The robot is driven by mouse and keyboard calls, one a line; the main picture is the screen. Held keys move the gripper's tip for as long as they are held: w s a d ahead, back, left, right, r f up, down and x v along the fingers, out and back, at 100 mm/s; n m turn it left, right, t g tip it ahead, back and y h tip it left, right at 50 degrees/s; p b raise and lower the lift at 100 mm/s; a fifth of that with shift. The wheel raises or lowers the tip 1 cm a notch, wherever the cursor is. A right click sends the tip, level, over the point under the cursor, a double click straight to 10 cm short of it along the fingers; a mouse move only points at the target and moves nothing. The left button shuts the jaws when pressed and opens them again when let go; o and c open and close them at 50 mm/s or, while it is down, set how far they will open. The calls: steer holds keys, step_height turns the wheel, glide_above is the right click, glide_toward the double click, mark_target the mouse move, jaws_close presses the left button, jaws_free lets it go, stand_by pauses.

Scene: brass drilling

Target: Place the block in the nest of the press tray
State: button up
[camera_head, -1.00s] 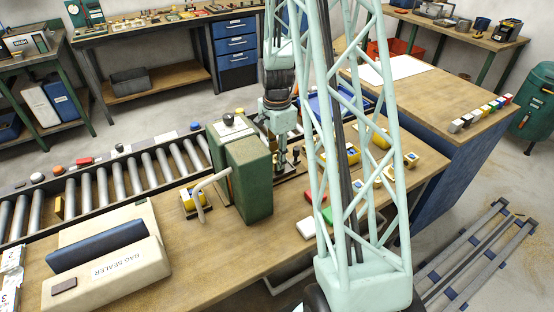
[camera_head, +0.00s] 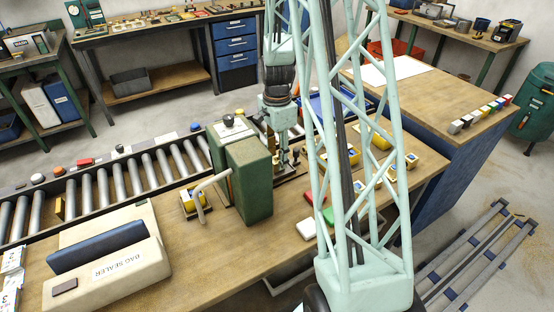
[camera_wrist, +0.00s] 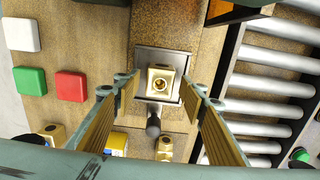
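A brass block (camera_wrist: 162,82) with a round hole in its top shows in the wrist view. It sits upright on the dark grey press tray (camera_wrist: 175,56), inside the tray's outline; I cannot tell how deeply it is seated. My gripper (camera_wrist: 163,97) is open, with one finger on each side of the block in the picture and visible gaps between. In the head view my gripper hangs low behind the green press (camera_head: 250,175), and its fingertips and the block are hard to make out there.
A dark knob (camera_wrist: 153,126) stands beside the tray. White (camera_wrist: 22,34), green (camera_wrist: 30,80) and red (camera_wrist: 71,85) pads lie to the left. The roller conveyor (camera_wrist: 272,84) runs on the right. More brass pieces lie near the fingers' base.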

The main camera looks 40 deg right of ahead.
mark_target(277, 159)
step_height(277, 159, up, 10)
steer(key=p, duration=0.1)
steer(key=shift+r+p, duration=0.2)
steer(key=shift+p, duration=0.15)
steer(key=shift+c, duration=0.5)
stand_by(1.2)
